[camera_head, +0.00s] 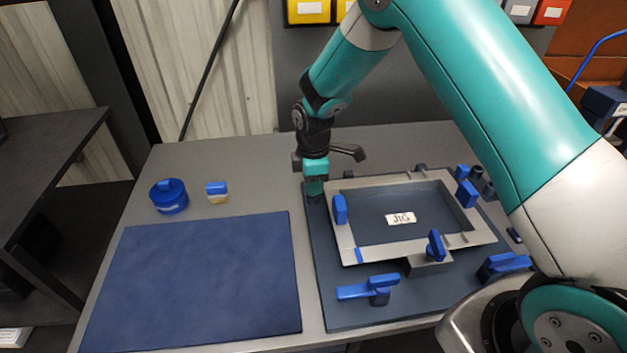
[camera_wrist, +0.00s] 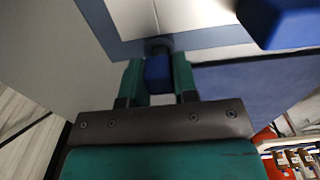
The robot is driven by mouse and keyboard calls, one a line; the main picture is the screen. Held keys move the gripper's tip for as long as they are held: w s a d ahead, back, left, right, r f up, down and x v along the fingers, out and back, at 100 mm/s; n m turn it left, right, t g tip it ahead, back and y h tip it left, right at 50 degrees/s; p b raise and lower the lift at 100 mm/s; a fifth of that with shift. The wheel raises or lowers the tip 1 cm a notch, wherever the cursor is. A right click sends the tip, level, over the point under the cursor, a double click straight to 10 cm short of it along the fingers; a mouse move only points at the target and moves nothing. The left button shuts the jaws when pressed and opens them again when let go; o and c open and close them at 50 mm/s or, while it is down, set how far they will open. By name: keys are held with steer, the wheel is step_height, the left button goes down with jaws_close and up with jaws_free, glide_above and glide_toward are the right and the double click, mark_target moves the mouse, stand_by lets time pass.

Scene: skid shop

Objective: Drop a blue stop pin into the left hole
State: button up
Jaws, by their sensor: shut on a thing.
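My gripper (camera_head: 314,180) points down at the left back corner of the dark jig plate (camera_head: 345,310), just outside the light grey frame (camera_head: 342,240). In the wrist view my gripper (camera_wrist: 160,75) is shut on a blue stop pin (camera_wrist: 158,72), which sits between its green fingers. A dark round piece (camera_wrist: 158,43), seemingly the left hole's bush, lies right at the pin's far end. I cannot tell whether the pin's tip is inside it. In the head view the fingers hide the pin.
A blue block (camera_head: 340,209) stands on the frame's left side, close to my gripper. Other blue clamps (camera_head: 436,246) stand around the frame. A blue mat (camera_head: 200,280), a round blue tin (camera_head: 169,197) and a small blue-topped piece (camera_head: 217,192) lie to the left.

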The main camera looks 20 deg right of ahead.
steer(key=shift+f, duration=0.35)
stand_by(0.6)
steer(key=o, duration=1.4)
steer(key=shift+r+p, duration=2.5)
steer(key=shift+r, duration=1)
